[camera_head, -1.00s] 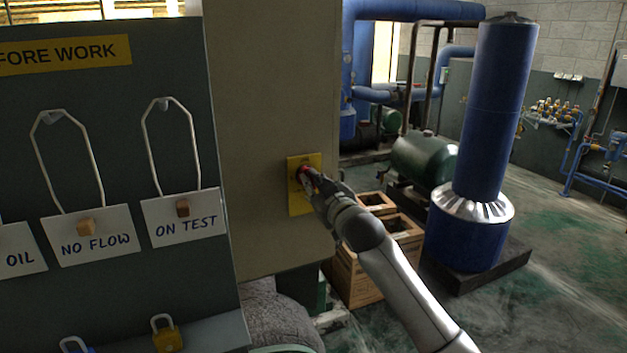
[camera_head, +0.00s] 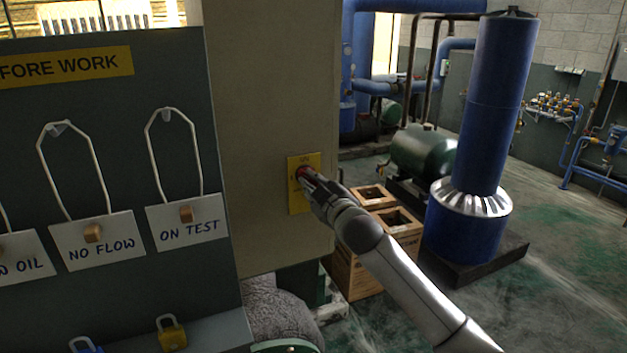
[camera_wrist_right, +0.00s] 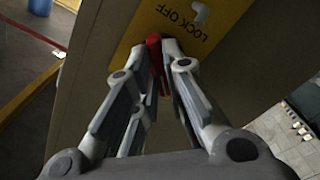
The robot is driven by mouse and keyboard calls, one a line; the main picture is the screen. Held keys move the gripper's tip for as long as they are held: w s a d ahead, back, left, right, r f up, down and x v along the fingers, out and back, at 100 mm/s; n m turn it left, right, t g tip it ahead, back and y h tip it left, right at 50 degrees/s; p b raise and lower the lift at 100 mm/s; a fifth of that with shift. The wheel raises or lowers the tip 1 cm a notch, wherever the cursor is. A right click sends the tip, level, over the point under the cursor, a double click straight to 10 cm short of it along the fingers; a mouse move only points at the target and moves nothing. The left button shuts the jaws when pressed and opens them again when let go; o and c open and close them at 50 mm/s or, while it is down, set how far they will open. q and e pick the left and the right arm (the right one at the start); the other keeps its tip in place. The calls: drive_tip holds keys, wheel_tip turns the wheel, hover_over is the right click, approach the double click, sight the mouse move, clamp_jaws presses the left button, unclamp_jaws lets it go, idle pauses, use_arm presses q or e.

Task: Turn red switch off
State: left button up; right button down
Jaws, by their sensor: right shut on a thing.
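The red switch (camera_head: 302,173) sits on a yellow plate (camera_head: 298,205) on the side of a beige cabinet (camera_head: 270,100). My right gripper (camera_head: 308,178) is at the switch, its fingers shut on the red handle and hiding part of it. In the right wrist view the red handle (camera_wrist_right: 154,48) shows between the fingertips of the right gripper (camera_wrist_right: 160,58), in front of the yellow plate (camera_wrist_right: 180,22) lettered "LOCK OFF". My left gripper is not in view.
A dark board (camera_head: 110,190) with hanging tags "NO FLOW" and "ON TEST" stands at the left, with padlocks (camera_head: 171,333) on its ledge. Wooden crates (camera_head: 365,270) stand behind my right arm. A blue column (camera_head: 485,110) and green tank (camera_head: 420,150) stand at the right.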

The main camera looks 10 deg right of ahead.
idle(0.3)
drive_tip(key=n+p, duration=0.1)
drive_tip(key=n, duration=0.1)
drive_tip(key=shift+r+n+p, duration=0.2)
drive_tip(key=shift+n+p, duration=0.1)
drive_tip(key=shift+p, duration=0.05)
drive_tip(key=shift+f+n+p, duration=0.1)
drive_tip(key=shift+n+p, duration=0.25)
drive_tip(key=shift+n, duration=0.65)
